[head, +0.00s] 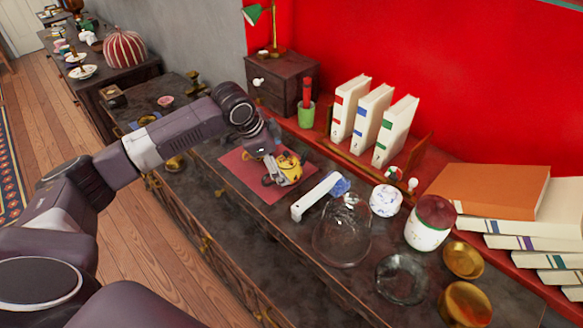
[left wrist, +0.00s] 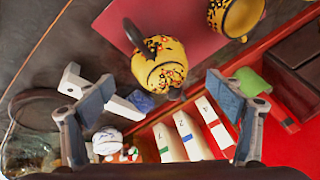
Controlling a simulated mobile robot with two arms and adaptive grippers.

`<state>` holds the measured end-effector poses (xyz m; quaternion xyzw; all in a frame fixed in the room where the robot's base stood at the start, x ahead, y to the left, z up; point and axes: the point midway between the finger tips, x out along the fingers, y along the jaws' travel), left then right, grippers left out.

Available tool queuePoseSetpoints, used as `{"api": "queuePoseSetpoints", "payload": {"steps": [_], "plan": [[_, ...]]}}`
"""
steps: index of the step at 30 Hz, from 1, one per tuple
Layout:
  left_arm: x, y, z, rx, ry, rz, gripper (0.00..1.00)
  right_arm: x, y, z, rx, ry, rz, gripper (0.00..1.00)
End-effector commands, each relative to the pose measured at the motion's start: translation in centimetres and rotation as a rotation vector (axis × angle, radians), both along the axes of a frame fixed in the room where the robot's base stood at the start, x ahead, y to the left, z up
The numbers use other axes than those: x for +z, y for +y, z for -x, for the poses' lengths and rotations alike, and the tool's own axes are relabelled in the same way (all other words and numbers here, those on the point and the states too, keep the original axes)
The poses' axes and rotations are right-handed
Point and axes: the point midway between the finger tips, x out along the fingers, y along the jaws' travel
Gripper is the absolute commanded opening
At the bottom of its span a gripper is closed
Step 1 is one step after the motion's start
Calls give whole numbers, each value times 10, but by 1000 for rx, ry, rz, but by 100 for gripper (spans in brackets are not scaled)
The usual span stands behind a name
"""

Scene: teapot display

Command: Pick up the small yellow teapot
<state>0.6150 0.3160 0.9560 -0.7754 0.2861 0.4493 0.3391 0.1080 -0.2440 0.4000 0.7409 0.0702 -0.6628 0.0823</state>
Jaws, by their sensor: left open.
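A yellow teapot with a floral pattern and a dark handle (left wrist: 160,65) sits at the edge of a red mat (left wrist: 185,25) in the left wrist view. A second yellow patterned vessel (left wrist: 236,16) is cut off at the top right of that view. In the head view yellow shows at the teapot (head: 290,165) on the mat (head: 240,172), partly hidden by my left gripper (head: 281,177). My left gripper (left wrist: 158,86) is open and empty, its fingers spread on either side below the first teapot. I cannot tell its exact height above it. My right gripper is not in view.
A white tool with a blue end (head: 315,197) lies right of the mat. A glass dome (head: 342,235), a white jar with a red lid (head: 430,222) and brass bowls (head: 465,303) stand farther right. White books (head: 372,115) and a green cup (head: 306,115) stand behind.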

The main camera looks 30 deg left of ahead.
Motion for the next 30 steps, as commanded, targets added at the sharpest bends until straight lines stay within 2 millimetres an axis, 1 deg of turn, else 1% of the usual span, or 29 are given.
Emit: {"api": "queuePoseSetpoints", "payload": {"steps": [1,4,6,8,10,13,18,21,30], "plan": [[-4,-1,-2,1,1,1,85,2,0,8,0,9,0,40],[-15,-1,-6,1,2,1,85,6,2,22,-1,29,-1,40],[-24,-1,-10,0,4,0,85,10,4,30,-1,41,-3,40],[-33,-1,-13,1,4,0,85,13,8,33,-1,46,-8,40],[-43,-3,-18,0,2,1,85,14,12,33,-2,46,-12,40],[-51,-4,-22,0,-1,1,85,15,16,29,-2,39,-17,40],[-55,-3,-23,-1,-1,-1,85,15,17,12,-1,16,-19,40],[-55,-3,-23,-1,-1,-1,85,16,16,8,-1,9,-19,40],[-54,-4,-23,-1,-1,-1,52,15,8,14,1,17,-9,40]]}}
